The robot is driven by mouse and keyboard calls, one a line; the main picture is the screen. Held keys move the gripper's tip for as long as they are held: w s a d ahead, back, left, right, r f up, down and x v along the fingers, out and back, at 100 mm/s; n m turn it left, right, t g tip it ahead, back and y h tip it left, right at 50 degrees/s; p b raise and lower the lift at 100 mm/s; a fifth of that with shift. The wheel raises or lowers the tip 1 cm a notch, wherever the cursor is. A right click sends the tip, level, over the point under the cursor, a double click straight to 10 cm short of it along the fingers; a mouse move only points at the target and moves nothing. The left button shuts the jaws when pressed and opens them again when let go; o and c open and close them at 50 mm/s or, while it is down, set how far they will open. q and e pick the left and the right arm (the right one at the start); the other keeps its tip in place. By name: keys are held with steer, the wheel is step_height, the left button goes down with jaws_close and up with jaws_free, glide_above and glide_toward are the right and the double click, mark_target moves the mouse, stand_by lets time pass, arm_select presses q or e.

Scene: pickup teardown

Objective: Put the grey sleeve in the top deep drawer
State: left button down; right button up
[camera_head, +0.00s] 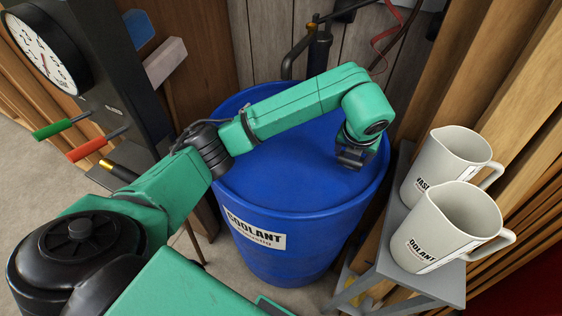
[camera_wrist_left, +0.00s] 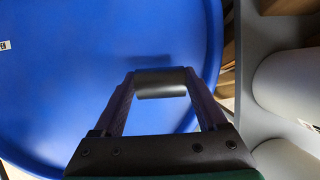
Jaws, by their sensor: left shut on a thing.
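My left gripper (camera_head: 353,160) hangs above the lid of a blue drum, with its arm reaching across from the left. In the left wrist view the fingers (camera_wrist_left: 160,100) are shut on the grey sleeve (camera_wrist_left: 161,84), a short dark grey cylinder lying crosswise between the fingertips. The sleeve is held above the blue lid, and a dark shadow shows on the lid near it. In the head view the sleeve cannot be made out. The top deep drawer is in neither view. My right gripper is not in view.
The blue drum (camera_head: 285,190) labelled COOLANT fills the middle. Two white jugs (camera_head: 445,165) (camera_head: 440,225) stand on a grey stand (camera_head: 400,262) at right. A dial gauge (camera_head: 38,48) and green (camera_head: 55,127) and red (camera_head: 92,147) handles are at left. Wooden walls close in behind.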

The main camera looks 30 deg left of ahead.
arm_select(q)
steer(key=shift+w+a+f, duration=0.1)
steer(key=shift+a+f, duration=0.1)
steer(key=shift+f, duration=0.7)
steer(key=a+p, duration=0.1)
steer(key=a, duration=0.3)
steer(key=a+p, duration=0.2)
steer(key=a, duration=0.2)
steer(key=a+p, duration=0.1)
steer(key=a, duration=0.4)
steer(key=shift+s+r, duration=0.25)
steer(key=shift+s, duration=0.15)
steer(key=shift+a+f, duration=0.1)
steer(key=shift+a, duration=0.3)
steer(key=a+p, duration=0.2)
steer(key=a, duration=0.2)
steer(key=shift+a, duration=0.1)
steer(key=shift+s+f+p, duration=0.1)
steer(key=shift+f+p, duration=0.3)
steer(key=shift+f, duration=0.4)
steer(key=shift+f+b, duration=0.25)
steer(key=shift+b, duration=0.1)
jaws_free()
steer(key=shift+r, duration=0.1)
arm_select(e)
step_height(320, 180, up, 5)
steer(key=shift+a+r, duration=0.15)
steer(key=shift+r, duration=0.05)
